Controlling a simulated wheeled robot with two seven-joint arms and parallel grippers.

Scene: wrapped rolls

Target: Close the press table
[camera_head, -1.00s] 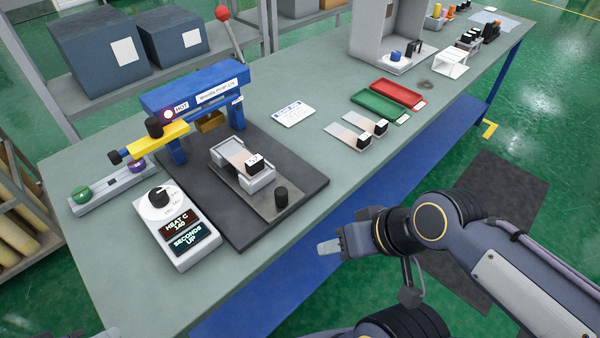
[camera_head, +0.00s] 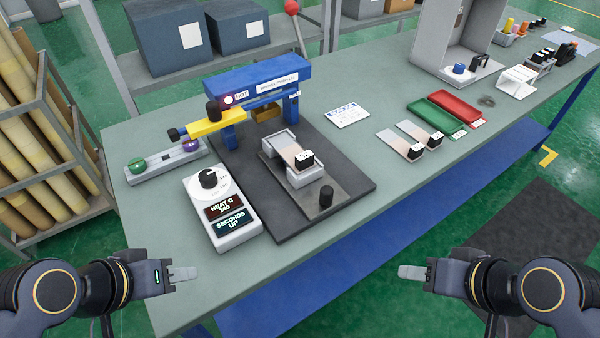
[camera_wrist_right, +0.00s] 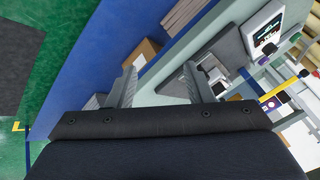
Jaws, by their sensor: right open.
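The blue heat press (camera_head: 258,80) stands on a dark base plate on the bench, with a yellow bar (camera_head: 218,123) and a lit lamp beside the word HOT. Its press table (camera_head: 322,192) is slid out toward the bench's front edge, clear of the press head, with a black knob (camera_head: 326,196) at its front. A pale strip with a black block (camera_head: 304,160) lies in a grey holder on it. My left gripper (camera_head: 185,273) is empty by the front edge; its finger gap is hidden. My right gripper (camera_head: 412,271) is open and empty in front of the bench, also in the right wrist view (camera_wrist_right: 161,86).
A white control box (camera_head: 222,210) reads HEAT C 140 and SECONDS UP. A rail with green and purple knobs (camera_head: 166,161) lies left. A red-balled lever (camera_head: 292,8) rises behind the press. Green (camera_head: 435,119) and red (camera_head: 455,109) trays lie right. Bench front right is bare.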

